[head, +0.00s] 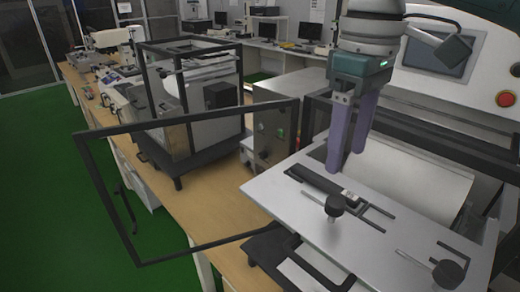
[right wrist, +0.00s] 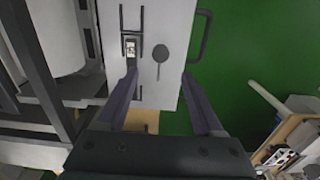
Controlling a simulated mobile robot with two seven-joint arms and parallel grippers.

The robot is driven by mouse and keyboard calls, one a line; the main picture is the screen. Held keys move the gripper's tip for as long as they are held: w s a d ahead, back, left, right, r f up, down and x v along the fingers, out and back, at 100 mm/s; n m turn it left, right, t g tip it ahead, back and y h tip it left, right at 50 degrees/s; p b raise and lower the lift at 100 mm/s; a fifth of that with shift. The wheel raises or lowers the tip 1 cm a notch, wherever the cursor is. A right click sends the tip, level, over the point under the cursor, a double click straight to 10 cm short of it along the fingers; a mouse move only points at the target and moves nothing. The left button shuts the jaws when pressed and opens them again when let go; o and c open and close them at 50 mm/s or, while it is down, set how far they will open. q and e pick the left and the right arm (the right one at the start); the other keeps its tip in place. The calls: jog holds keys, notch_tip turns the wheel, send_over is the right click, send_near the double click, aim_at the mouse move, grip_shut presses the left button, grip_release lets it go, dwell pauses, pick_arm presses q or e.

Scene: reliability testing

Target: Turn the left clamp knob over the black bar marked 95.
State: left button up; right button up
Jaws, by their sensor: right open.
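The left clamp knob (head: 334,205) is a black round knob standing on the light metal plate (head: 262,187) in the head view. Beside it lies a black bar (head: 313,188) with a small pale label, too small to read. My right gripper (head: 346,160) has two purple fingers, open and pointing down, above the plate just behind the knob. In the right wrist view the knob (right wrist: 160,53) lies beyond the fingertips, between their lines, with nothing between the fingers (right wrist: 159,74). The labelled bar (right wrist: 130,48) is near the left fingertip. My left gripper is out of view.
A second black knob (head: 447,273) stands on the plate at the right. A black handle (head: 318,268) sticks out at the plate's front. An open black door frame (head: 112,208) stands to the left. A white roller-like drum (head: 412,180) and machine panel are behind.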

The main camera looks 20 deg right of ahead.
aim_at(336, 201)
notch_tip(336, 201, down, 9)
jog(key=shift+s+f+p, duration=0.1)
jog(key=shift+s+p, duration=0.05)
jog(key=shift+p, duration=0.8)
jog(key=shift+c, duration=0.2)
grip_shut()
